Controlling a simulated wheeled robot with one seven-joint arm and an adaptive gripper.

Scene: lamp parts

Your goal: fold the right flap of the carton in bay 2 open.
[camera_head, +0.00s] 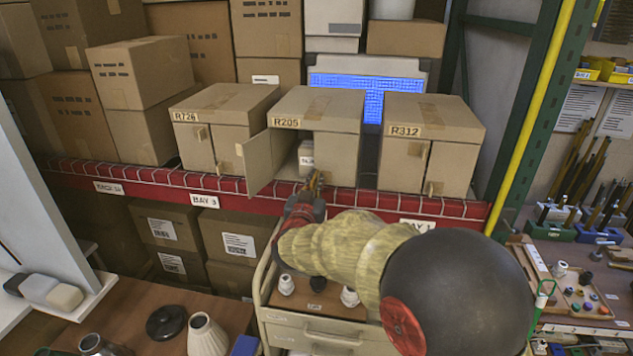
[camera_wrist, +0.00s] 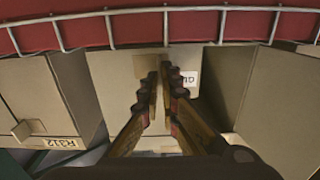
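The middle carton, R205 (camera_head: 330,108), stands on the shelf; its bay label is hidden behind my arm. Its left flap (camera_head: 262,160) is swung outward. Its right flap (camera_head: 338,158) lies across the right part of the front; it also shows in the wrist view (camera_wrist: 112,85). A tan tab (camera_wrist: 142,66) is on this flap. A white-labelled box (camera_head: 305,155) shows inside the opening. My gripper (camera_head: 316,182) is in front of the right flap's inner edge. In the wrist view my fingertips (camera_wrist: 163,82) overlap the tab with a narrow gap between them; I cannot tell whether they grip it.
Carton R726 (camera_head: 222,105) stands left and carton R312 (camera_head: 435,118) right, both with flaps closed. A wire rail (camera_wrist: 235,8) runs along the red shelf front. A drawer cart (camera_head: 318,330) with small white parts stands below my arm.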

